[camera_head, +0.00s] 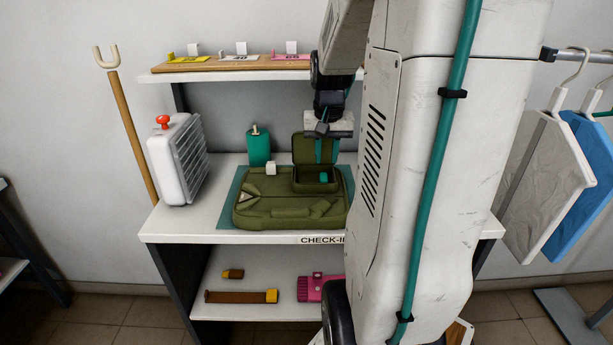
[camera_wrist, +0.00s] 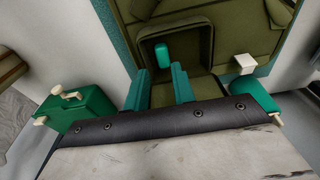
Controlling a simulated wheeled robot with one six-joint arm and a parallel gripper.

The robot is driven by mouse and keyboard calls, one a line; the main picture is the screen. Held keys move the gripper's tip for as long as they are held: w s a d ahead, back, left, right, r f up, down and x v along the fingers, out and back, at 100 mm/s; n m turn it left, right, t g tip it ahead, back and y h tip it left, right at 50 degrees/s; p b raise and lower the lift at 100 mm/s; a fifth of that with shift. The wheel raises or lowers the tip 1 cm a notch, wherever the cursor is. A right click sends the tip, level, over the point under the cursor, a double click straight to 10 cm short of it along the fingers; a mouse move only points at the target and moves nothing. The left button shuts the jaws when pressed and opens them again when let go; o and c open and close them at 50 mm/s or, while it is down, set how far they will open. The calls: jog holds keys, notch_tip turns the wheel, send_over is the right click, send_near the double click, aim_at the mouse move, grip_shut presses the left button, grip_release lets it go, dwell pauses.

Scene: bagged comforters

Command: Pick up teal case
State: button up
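A small teal case (camera_head: 323,178) lies inside an open olive box (camera_head: 305,182) on the counter. In the wrist view the small teal case (camera_wrist: 162,55) shows against the olive lining, just beyond and between my fingertips. My gripper (camera_head: 326,158) points down over the olive box, in front of its raised lid. Its two teal fingers (camera_wrist: 160,70) are apart with nothing between them. A larger teal container (camera_head: 259,146) with a pale top stands on the counter left of the box.
An olive bag (camera_head: 290,208) lies on a teal mat (camera_head: 225,209), with a white cube (camera_head: 271,168) nearby. A white heater-like unit (camera_head: 178,158) stands at the counter's left. My arm hides the counter's right side. An upper shelf (camera_head: 160,77) hangs behind.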

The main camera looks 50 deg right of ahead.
aim_at(324, 175)
jog(key=f, duration=0.2)
jog(key=w+f, duration=0.1)
jog(key=f, duration=0.1)
jog(key=d+f, duration=0.1)
jog(key=f, duration=0.2)
jog(key=shift+w+d, duration=0.1)
jog(key=shift+w, duration=0.1)
jog(key=shift+r, duration=0.1)
grip_shut()
